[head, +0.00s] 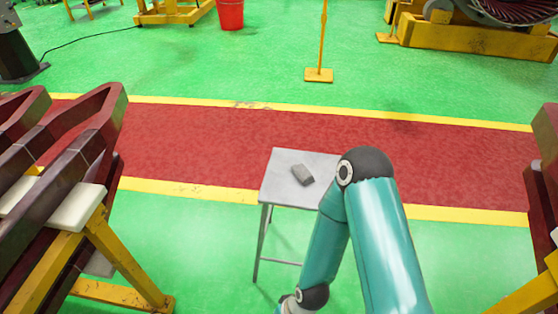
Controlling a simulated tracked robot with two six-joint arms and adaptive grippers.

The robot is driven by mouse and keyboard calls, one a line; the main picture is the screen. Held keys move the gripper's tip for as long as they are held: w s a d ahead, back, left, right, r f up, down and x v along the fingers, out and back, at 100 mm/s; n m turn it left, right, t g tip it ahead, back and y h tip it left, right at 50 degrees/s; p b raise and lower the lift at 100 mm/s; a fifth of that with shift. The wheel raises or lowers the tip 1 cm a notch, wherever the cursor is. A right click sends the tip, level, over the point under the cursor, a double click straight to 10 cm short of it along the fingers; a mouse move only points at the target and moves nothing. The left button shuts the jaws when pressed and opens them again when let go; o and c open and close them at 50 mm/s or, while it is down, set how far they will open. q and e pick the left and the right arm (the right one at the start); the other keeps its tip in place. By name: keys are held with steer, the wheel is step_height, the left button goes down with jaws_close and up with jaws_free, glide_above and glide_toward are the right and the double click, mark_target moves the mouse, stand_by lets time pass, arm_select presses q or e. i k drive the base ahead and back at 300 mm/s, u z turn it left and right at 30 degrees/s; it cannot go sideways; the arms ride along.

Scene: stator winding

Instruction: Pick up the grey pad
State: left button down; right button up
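The grey pad (303,174) is a small block lying on top of a small light-grey metal table (283,192) in the middle of the head view. One of my arms, teal with dark joints, comes up from the lower right and bends down in front of the table. It covers the table's right part. That arm's gripper is out of the frame below the bottom edge. My other arm and its gripper are not in view. Nothing touches the pad.
Dark red coils rest on a yellow stand (120,262) at the left. Another yellow stand (530,285) is at the right edge. A yellow post base (319,75) and a red bucket (230,14) stand farther back. The red walkway (200,145) behind the table is clear.

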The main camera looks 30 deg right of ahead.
mark_target(302, 173)
steer(key=z, duration=0.15)
steer(key=i, duration=0.8)
steer(key=z, duration=0.55)
